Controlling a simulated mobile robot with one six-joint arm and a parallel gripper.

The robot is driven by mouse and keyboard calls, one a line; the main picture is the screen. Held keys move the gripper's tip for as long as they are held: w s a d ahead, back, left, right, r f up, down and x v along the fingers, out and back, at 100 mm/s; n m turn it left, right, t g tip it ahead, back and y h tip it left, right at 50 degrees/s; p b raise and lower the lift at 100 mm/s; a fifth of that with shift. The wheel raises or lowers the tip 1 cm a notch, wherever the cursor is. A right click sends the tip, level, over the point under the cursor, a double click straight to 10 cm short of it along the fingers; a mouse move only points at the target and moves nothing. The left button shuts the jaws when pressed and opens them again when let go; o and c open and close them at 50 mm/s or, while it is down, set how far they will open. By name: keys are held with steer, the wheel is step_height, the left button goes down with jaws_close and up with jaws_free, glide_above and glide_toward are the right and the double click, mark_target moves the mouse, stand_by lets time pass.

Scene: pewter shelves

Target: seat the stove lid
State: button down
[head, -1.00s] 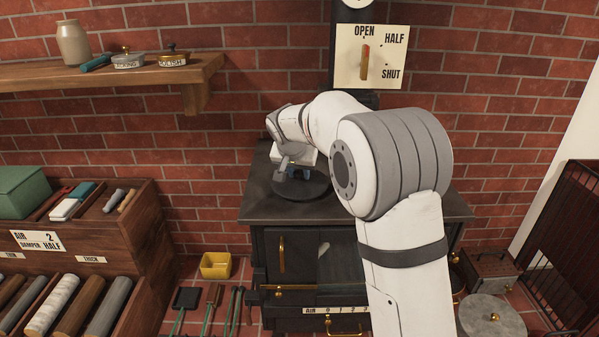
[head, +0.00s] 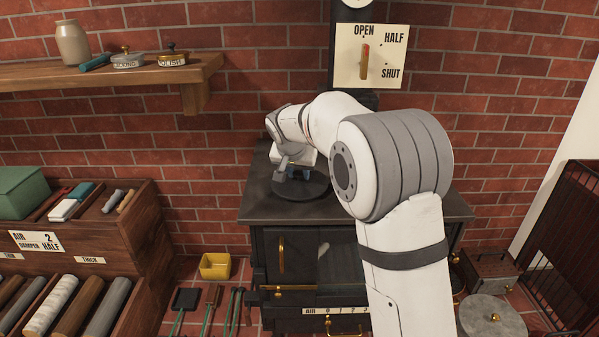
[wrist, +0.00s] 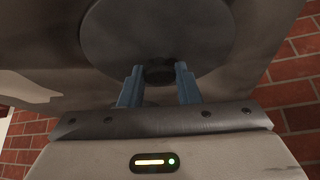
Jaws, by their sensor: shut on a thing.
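The stove lid (head: 316,189) is a dark round disc on the left part of the black stove top (head: 262,206). In the wrist view the lid (wrist: 115,40) is a dark disc with a small dark knob (wrist: 158,74) at its near edge. My gripper (wrist: 159,84) has its two blue fingers on either side of the knob, shut on it. In the head view my gripper (head: 298,172) is over the lid, partly hidden by my wrist. The lid looks flat and at or very near the stove top; I cannot tell whether it sits flush.
A damper plate (head: 370,56) marked OPEN, HALF and SHUT is on the flue behind, its handle upright. A wooden shelf (head: 120,78) with jars is at left. A log rack (head: 120,225), a yellow bin (head: 215,266) and fire tools stand left of the stove. A round grey lid-topped container (head: 490,318) is at right.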

steer(key=shift+f+b, duration=0.4)
steer(key=shift+b, duration=0.35)
stand_by(0.8)
steer(key=c, duration=1.2)
jaws_free()
steer(key=shift+o, duration=1)
steer(key=shift+s+f, duration=0.1)
steer(key=shift+f, duration=0.05)
steer(key=shift+r+p, duration=2.1)
steer(key=shift+r, duration=1.45)
